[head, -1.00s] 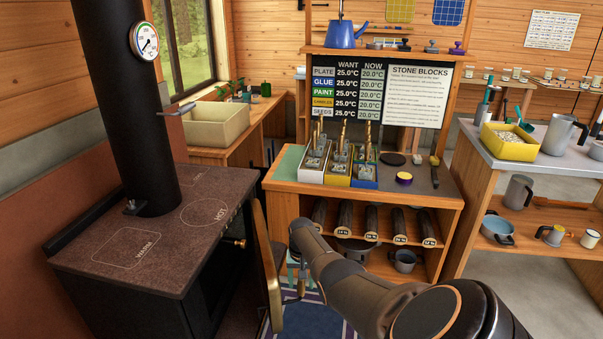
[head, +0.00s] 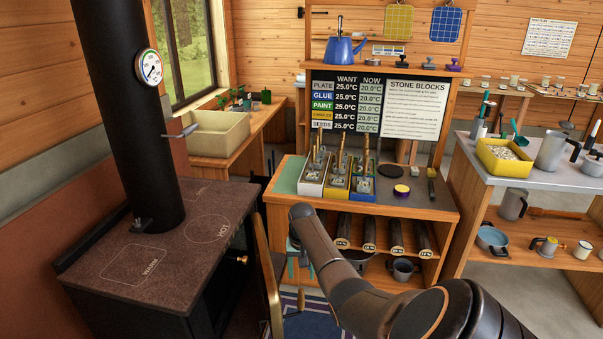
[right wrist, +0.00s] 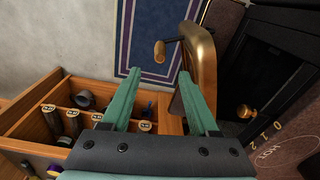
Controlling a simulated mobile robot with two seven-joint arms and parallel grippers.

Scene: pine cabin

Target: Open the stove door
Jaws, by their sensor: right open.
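The black stove (head: 190,318) stands at the left with a brown stone top. Its brass-framed door (head: 266,275) stands swung out from the stove front, seen nearly edge-on, with a handle (head: 292,300) on its outer side. In the right wrist view the door (right wrist: 205,65) and its wooden handle (right wrist: 160,52) show beyond the fingers, and the dark stove front (right wrist: 265,60) is at the right. My right gripper (right wrist: 158,74) is open, with nothing between its teal fingers. Its right finger overlaps the door's edge in the picture; contact cannot be told. My left gripper is not in view.
A wooden shelf unit (head: 447,215) with logs below and block trays on top stands right of the door. A brass knob (head: 243,260) sits on the stove front. A blue rug (head: 310,325) covers floor beside the door. A metal-topped table (head: 470,150) is farther right.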

